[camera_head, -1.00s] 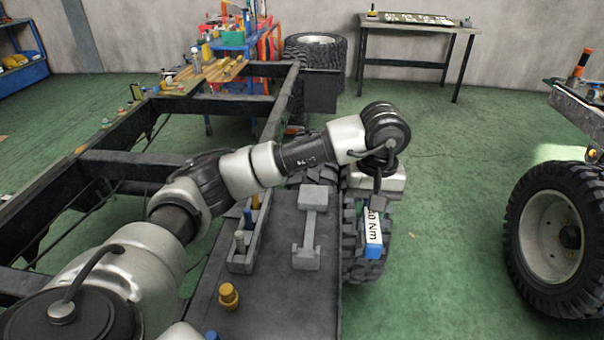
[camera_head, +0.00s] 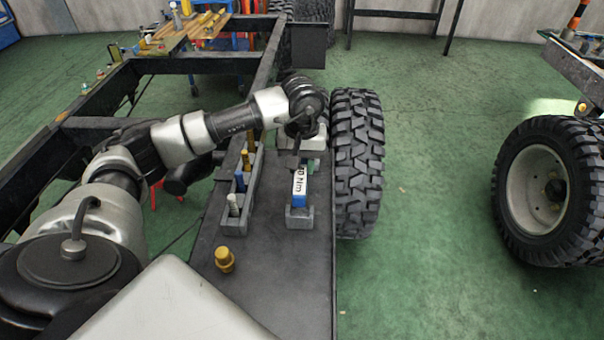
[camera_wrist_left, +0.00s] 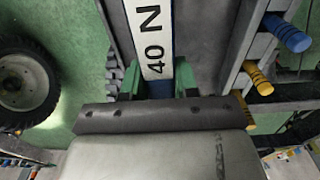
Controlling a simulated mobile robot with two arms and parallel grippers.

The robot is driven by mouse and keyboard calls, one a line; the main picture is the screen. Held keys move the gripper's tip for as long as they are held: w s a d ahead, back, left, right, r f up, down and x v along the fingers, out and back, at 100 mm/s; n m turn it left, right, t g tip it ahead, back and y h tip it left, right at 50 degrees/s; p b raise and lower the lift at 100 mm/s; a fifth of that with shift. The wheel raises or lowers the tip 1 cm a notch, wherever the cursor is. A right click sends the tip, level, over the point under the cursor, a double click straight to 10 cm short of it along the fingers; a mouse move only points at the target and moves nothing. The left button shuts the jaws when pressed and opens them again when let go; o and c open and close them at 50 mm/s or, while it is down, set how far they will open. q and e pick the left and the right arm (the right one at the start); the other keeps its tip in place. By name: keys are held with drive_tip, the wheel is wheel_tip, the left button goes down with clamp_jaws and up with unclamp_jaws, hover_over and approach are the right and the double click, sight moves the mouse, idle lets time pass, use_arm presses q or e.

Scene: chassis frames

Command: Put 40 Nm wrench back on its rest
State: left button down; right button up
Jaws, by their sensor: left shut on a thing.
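The 40 Nm wrench (camera_head: 300,185), with a white label and a blue end, is lined up lengthwise over its grey rest (camera_head: 299,222). Its blue end is at the rest's near cradle; I cannot tell whether it touches. My left gripper (camera_head: 303,163) is shut on the wrench, partly hidden under the wrist. In the left wrist view, the wrench's label (camera_wrist_left: 152,40) shows beyond the green fingers (camera_wrist_left: 155,85). The far part of the rest is hidden by my arm. My right gripper is not in view.
A grey holder (camera_head: 234,222) with several coloured-handled tools stands just left of the rest. A yellow knob (camera_head: 224,260) is nearer on the dark bench (camera_head: 280,285). A large tyre (camera_head: 357,165) stands close to the right. Green floor is clear beyond it.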

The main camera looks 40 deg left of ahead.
sight(303, 161)
use_arm(q)
drive_tip(key=shift+f, duration=1.85)
drive_tip(key=c, duration=1.3)
unclamp_jaws()
drive_tip(key=shift+f, duration=0.2)
drive_tip(key=o, duration=0.5)
drive_tip(key=shift+c, duration=0.2)
drive_tip(key=shift+r, duration=0.1)
wheel_tip(303, 161, up, 12)
drive_tip(key=shift+r, duration=0.1)
drive_tip(key=shift+d, duration=0.15)
